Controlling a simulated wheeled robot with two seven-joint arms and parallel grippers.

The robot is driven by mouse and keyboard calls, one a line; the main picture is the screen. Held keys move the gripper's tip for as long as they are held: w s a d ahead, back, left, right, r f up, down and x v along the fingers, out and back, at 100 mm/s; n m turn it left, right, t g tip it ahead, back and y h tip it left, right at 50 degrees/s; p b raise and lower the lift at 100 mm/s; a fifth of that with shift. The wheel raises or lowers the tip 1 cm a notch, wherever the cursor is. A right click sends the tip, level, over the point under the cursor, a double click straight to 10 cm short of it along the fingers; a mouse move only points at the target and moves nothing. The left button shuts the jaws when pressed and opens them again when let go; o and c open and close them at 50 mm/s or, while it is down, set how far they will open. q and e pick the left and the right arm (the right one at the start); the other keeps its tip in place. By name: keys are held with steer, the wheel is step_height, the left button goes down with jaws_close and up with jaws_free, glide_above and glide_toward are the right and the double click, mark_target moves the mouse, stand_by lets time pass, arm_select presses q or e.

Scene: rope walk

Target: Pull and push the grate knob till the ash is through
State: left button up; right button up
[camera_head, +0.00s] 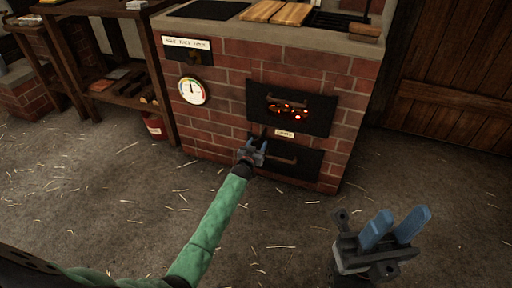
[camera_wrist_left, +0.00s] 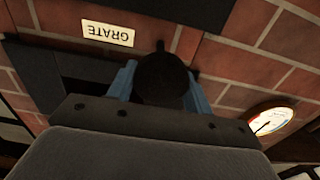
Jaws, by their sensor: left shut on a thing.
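The grate knob (camera_wrist_left: 162,78) is a dark round knob on a rod at the front of the brick stove (camera_head: 222,118). My left gripper (camera_head: 252,150) is shut on it, with one blue finger on either side in the left wrist view. The GRATE label (camera_wrist_left: 108,33) is beside the knob; it also shows in the head view (camera_head: 284,133). Embers glow in the firebox opening (camera_head: 290,108) above the label. The lower dark door (camera_head: 300,165) is shut, so any ash behind it is hidden. My right gripper (camera_head: 396,226) is open and empty, over the floor at lower right.
A round gauge (camera_head: 192,91) is on the stove front. A wooden shelf (camera_head: 110,60) and a red can (camera_head: 154,128) stand at left. A wooden door (camera_head: 447,105) is at right. The straw-strewn floor before the stove is clear.

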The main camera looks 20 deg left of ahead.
mark_target(261, 136)
arm_select(q)
steer(key=w, duration=0.4)
steer(key=shift+w+b, duration=0.35)
steer(key=shift+w, duration=0.05)
steer(key=shift+w+r, duration=0.1)
steer(key=shift+w, duration=0.15)
steer(key=o, duration=1.4)
steer(key=shift+d, duration=0.1)
steer(key=shift+s+p, duration=1.05)
steer(key=shift+s, duration=2.8)
